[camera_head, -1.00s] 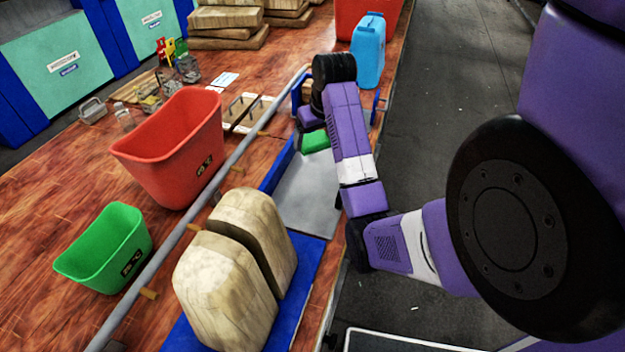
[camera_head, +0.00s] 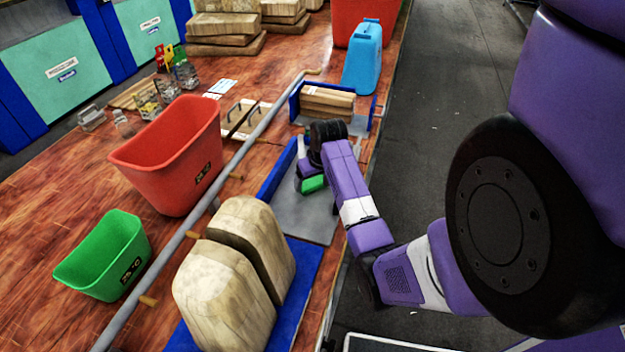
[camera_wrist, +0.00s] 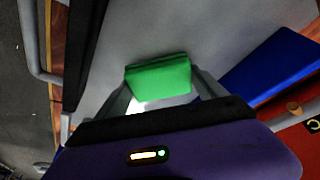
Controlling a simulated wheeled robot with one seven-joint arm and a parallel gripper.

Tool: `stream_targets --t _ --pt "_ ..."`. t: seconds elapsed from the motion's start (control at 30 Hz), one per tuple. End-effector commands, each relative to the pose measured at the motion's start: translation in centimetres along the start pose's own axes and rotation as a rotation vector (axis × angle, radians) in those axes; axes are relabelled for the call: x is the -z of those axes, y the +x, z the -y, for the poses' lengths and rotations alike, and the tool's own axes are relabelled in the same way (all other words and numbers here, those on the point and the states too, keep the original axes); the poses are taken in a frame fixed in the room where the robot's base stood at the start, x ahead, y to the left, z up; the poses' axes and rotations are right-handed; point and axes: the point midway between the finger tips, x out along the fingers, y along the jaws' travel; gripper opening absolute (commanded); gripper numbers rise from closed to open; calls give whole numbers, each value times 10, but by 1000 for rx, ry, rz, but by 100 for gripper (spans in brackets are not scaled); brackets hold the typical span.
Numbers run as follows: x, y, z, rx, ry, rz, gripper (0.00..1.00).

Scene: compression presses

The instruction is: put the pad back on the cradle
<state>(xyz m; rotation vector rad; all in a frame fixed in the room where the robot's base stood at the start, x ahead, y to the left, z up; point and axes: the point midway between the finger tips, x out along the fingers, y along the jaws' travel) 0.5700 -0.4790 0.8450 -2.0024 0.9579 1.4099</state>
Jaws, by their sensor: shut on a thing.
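The green pad (camera_head: 314,183) is held over the grey plate (camera_head: 305,217) in the head view. It also shows in the wrist view (camera_wrist: 158,78), between the two fingers. My gripper (camera_head: 310,176) is shut on it; the fingers flank the pad in the wrist view (camera_wrist: 163,90). My wrist partly hides the pad in the head view. I cannot tell whether it touches the plate. No part is clearly marked as the cradle; a blue holder (camera_head: 294,104) with stacked wooden boards (camera_head: 328,101) stands just beyond my gripper.
Two large beige blocks (camera_head: 222,293) stand on a blue base (camera_head: 300,290) nearer me. A grey rail (camera_head: 232,160) runs along the left. A red bin (camera_head: 180,150) and green bin (camera_head: 105,255) stand beyond it. A blue jug (camera_head: 362,60) stands at the back.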

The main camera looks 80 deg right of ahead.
Motion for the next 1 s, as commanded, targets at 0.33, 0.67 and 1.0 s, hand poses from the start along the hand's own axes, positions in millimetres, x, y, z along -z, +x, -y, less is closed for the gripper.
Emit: stream_targets --t 0.33,0.67,1.0 --pt "-1 2 0 0 -1 0 88" --pt "0 0 0 0 0 -1 100" --pt "2 -49 0 -1 -1 -5 100"
